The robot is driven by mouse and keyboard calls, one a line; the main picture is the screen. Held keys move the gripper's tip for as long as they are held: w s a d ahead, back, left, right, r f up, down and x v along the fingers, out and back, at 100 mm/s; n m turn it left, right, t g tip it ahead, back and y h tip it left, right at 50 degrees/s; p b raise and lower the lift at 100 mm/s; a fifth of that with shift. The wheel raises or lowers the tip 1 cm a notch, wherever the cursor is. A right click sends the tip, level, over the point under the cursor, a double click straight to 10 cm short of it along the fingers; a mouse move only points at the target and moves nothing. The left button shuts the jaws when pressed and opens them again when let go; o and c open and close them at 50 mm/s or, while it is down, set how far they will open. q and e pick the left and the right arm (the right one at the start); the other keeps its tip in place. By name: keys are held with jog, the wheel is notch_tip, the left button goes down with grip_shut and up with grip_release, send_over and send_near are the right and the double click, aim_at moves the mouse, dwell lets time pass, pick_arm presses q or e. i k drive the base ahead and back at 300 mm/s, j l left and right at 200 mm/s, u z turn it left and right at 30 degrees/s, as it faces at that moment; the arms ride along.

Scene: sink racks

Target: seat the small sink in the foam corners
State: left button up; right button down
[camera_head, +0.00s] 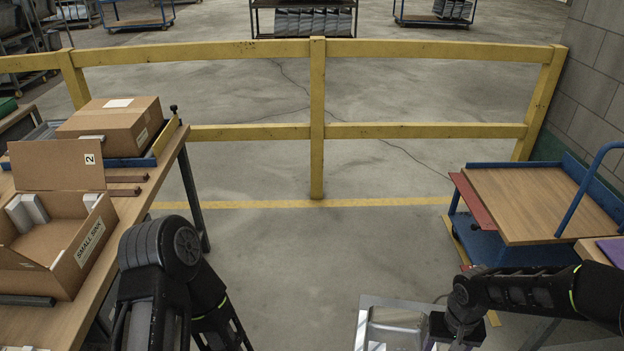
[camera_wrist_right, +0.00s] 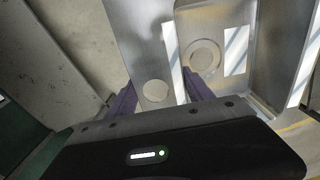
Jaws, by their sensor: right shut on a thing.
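A steel small sink (camera_head: 395,328) shows at the bottom of the head view, partly cut off by the frame edge. My right gripper (camera_wrist_right: 160,82) is shut on its metal; the dark purple fingers stand on either side of a wall with a round disc. A drain circle (camera_wrist_right: 203,55) shows beside it in the right wrist view. An open carton (camera_head: 75,265) labelled SMALL SINK stands on the left table. Its raised flap bears a 2. Pale foam corners (camera_head: 34,208) show inside it. Only my left arm's links show; its gripper is out of view.
A closed carton (camera_head: 115,125) lies behind the open one on the left table (camera_head: 150,195). A blue cart (camera_head: 540,200) with a wooden top stands at the right. A yellow railing (camera_head: 317,120) crosses the back. The floor between table and cart is clear.

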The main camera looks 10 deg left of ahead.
aim_at(47, 255)
jog(key=i, duration=0.55)
jog(key=i+u, duration=0.15)
jog(key=u, duration=0.3)
jog(key=i+l+u, duration=0.1)
jog(key=u, duration=0.35)
jog(key=l+u, duration=0.2)
jog(key=u, duration=0.2)
jog(key=i+l+u, duration=0.15)
jog(key=u, duration=0.3)
jog(key=l+u, duration=0.2)
jog(key=u, duration=0.25)
jog(key=l+u, duration=0.2)
jog(key=u, duration=0.25)
jog(key=l+u, duration=0.2)
jog(key=u, duration=0.25)
jog(key=l+u, duration=0.2)
jog(key=u, duration=0.25)
jog(key=k+l+u, duration=0.1)
jog(key=u, duration=0.15)
jog(key=k+l+u, duration=0.1)
jog(key=l+u, duration=0.2)
